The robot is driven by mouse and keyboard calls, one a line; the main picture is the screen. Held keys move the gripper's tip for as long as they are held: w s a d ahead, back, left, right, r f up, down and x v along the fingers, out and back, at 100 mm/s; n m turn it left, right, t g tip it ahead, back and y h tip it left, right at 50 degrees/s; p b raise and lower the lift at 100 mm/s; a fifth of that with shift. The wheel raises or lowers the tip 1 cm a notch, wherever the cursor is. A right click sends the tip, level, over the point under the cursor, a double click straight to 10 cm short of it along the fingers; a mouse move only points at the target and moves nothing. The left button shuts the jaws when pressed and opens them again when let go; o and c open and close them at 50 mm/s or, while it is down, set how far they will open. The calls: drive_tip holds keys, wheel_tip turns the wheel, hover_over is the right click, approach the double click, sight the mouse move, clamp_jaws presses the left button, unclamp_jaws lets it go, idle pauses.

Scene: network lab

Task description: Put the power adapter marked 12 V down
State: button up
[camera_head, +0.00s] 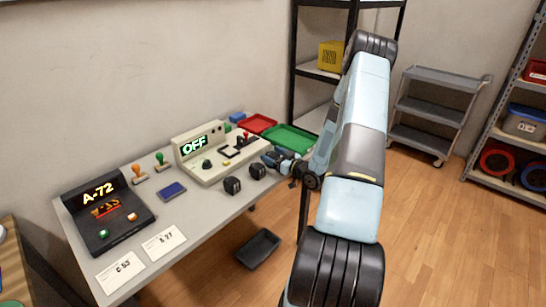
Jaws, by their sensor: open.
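Two small black blocks, which look like power adapters, sit on the grey table (212,222) in front of the cream test device. One is the left black block (232,185) and the other is the right black block (257,170). No 12 V mark can be read on either at this size. My gripper (268,161) is open at the table's right part, just beyond and right of the right black block. I cannot tell whether they touch. My arm hides part of the table's right end.
The cream device (213,155) shows OFF. A black console (104,217) shows A-72. Two cards (121,271), stamps (138,174) and a blue pad (172,190) lie left. Red (262,123) and green (291,138) trays stand at the back. A black bin (258,249) is on the floor.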

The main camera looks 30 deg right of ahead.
drive_tip(key=v, duration=1.2)
drive_tip(key=w+a+r+n+g+h, duration=0.2)
drive_tip(key=w+r+g+h, duration=0.35)
drive_tip(key=r, duration=0.55)
drive_tip(key=s+a+r+m+g+h, duration=0.1)
drive_tip(key=s+a+r+h, duration=0.15)
drive_tip(key=r, duration=0.45)
drive_tip(key=s+a+r+m+g+h, duration=0.1)
drive_tip(key=a+r+m, duration=0.15)
drive_tip(key=r, duration=0.45)
drive_tip(key=s+a+r+g+y, duration=0.1)
drive_tip(key=s+a+r, duration=0.3)
drive_tip(key=s, duration=0.4)
drive_tip(key=s+a+r+m+g+y, duration=0.1)
drive_tip(key=s+a+r, duration=0.3)
drive_tip(key=s+a, duration=0.3)
drive_tip(key=s+a+r+m+g, duration=0.1)
drive_tip(key=s+a+r+g, duration=0.1)
drive_tip(key=s+a, duration=0.4)
drive_tip(key=s+r, duration=0.1)
drive_tip(key=s, duration=0.4)
drive_tip(key=shift+a+r+y, duration=0.15)
drive_tip(key=shift+r+y, duration=0.25)
